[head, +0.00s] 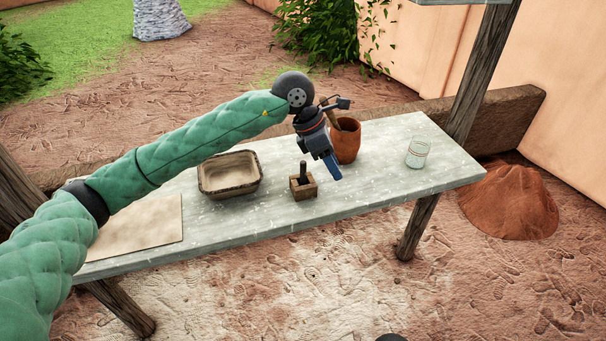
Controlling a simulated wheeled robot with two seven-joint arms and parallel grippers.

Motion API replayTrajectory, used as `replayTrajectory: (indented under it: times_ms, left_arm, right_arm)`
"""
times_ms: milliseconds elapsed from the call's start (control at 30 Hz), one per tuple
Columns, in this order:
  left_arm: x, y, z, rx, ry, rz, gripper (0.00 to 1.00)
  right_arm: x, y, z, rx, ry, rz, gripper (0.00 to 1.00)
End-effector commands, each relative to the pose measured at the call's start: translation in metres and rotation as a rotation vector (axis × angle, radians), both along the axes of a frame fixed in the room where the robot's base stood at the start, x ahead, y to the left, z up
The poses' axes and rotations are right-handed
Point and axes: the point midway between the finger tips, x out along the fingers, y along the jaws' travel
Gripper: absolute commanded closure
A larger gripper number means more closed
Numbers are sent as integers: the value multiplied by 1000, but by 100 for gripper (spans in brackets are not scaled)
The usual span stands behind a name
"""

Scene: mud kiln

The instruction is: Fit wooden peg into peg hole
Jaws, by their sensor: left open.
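The wooden peg (303,168) is dark and stands upright at the small brown wooden block (304,190) with the peg hole. Its lower end is hidden inside the block, and I cannot tell how deep it sits. The block rests on the pale table near the middle. My left gripper (333,168) points down just to the right of the peg and block, with blue fingertips. It is open and appears apart from the peg, with nothing visible between the fingers. My right gripper is not in view.
A brown rectangular basin (230,173) stands left of the block. A clay pot (346,143) is close behind my gripper. A clear glass (417,153) stands to the right. A flat tan sheet (140,224) lies on the table's (410,190) left end. The table's front right is clear.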

Motion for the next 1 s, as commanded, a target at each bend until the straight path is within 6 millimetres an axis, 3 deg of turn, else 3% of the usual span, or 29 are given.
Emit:
replayTrajectory:
  times_ms: [100, 300, 467, 867, 1000]
  left_arm:
    - [27, 35, 8, 173, -78, 9, 59]
    - [51, 71, 19, 341, -141, 29, 59]
    - [55, 77, 17, 369, -150, 34, 59]
    - [55, 73, -7, 367, -148, 33, 59]
    - [56, 72, -15, 366, -148, 34, 59]
  right_arm:
    - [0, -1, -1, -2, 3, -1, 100]
    - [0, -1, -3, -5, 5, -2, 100]
    - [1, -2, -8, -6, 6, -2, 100]
    - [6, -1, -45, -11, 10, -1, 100]
    - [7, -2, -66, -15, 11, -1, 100]
